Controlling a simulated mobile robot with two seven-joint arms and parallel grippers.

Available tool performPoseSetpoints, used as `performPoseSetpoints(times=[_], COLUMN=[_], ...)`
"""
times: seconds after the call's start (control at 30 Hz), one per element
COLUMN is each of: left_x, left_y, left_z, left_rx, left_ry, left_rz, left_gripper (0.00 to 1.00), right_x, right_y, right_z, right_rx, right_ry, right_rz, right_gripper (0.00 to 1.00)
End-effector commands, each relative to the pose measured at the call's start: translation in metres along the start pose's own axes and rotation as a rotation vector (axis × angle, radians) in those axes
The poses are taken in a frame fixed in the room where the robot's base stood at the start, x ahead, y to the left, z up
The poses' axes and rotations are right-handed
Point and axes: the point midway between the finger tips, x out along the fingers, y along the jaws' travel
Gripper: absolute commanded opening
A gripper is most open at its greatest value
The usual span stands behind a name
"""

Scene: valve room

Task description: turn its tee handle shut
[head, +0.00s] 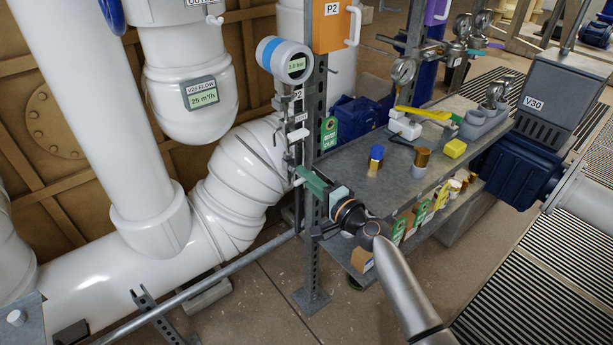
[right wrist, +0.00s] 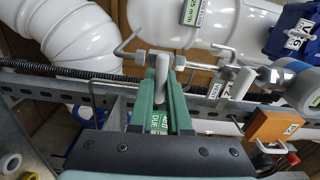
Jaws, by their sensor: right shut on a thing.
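The grey tee handle (right wrist: 162,68) stands between my green fingers in the right wrist view. In the head view only its small pale end (head: 298,183) shows, at the fingertips. It belongs to the thin valve line (head: 291,150) that hangs below the round pressure gauge (head: 287,62), which reads about 3.0 bar. My right gripper (head: 308,178) reaches in from the lower right and is shut on the handle; its two fingers (right wrist: 163,82) lie on either side of it. The fingers hide part of the handle and its stem. My left gripper is in neither view.
A slotted steel post (head: 314,235) stands right beside my gripper, with an orange P2 box (head: 334,25) above. A grey shelf (head: 335,162) with tools and fittings lies to the right. Thick white pipes (head: 235,180) fill the left. A green tag (head: 329,134) hangs on the post.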

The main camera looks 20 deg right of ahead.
Motion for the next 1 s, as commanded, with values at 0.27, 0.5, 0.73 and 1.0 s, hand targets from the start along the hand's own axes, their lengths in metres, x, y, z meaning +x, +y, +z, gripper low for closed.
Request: performPoseSetpoints(times=[0.27,0.5,0.73,1.0], left_x=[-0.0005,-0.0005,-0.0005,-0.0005], left_y=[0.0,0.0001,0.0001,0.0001], left_z=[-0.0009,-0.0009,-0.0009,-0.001], left_rx=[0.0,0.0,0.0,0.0], left_ry=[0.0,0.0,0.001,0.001], left_rz=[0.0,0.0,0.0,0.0], left_gripper=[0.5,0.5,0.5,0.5], right_x=[-0.0003,-0.0003,-0.0002,-0.0001], right_y=[0.0012,0.0013,0.0013,0.0009], right_z=[0.0001,0.0002,0.0002,0.0002], right_rx=[0.067,0.077,0.077,0.074], right_ry=[-0.001,-0.001,0.0,0.0], right_rz=[0.002,0.001,0.001,0.001], right_gripper=[0.0,0.0,0.18,0.46])
